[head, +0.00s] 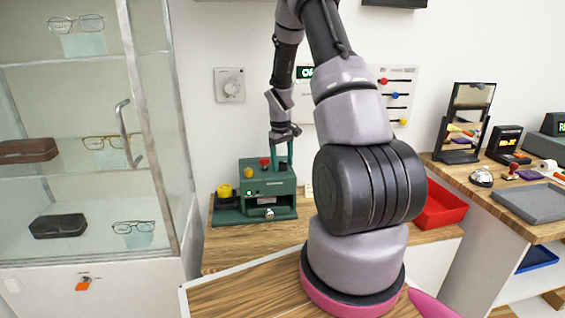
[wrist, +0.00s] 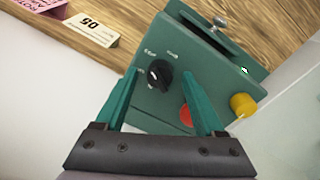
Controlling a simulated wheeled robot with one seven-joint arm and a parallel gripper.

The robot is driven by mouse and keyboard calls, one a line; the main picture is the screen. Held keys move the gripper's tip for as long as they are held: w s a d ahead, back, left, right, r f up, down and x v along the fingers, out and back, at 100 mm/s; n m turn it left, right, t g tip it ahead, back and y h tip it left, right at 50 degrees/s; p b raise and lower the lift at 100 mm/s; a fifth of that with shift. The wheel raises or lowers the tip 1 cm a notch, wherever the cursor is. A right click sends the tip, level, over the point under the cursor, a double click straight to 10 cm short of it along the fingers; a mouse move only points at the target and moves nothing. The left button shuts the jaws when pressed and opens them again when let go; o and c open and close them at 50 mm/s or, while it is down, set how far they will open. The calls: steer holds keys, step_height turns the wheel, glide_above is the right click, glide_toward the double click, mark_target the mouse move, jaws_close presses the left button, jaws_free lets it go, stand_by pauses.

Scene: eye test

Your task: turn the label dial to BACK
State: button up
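The label dial (wrist: 158,73) is a round black knob with a small pale mark, on the top face of a green machine (head: 270,205). Small white words stand around it in the wrist view, too blurred to read, so I cannot tell which one the dial points at. My gripper (wrist: 161,76) is open, its two green fingers on either side of the dial with gaps visible; I cannot tell whether the tips are level with it or above it. In the head view my gripper (head: 282,153) points down at the machine's top, and the dial is not clear there.
A red button (wrist: 186,115) lies beside my right finger, and a yellow knob (wrist: 243,104) is farther right. A wooden strip with cards, one a cream card (wrist: 97,32), lies at upper left. A glass cabinet (head: 155,120) stands left, and a red tray (head: 440,208) right.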

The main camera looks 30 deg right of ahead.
jaws_close()
steer(key=shift+m, duration=0.3)
steer(key=m, duration=0.5)
steer(key=shift+w, duration=0.1)
steer(key=m, duration=0.5)
steer(key=shift+d+g, duration=0.1)
steer(key=shift+g, duration=0.2)
steer(key=shift+m, duration=0.4)
steer(key=shift+o, duration=0.3)
jaws_free()
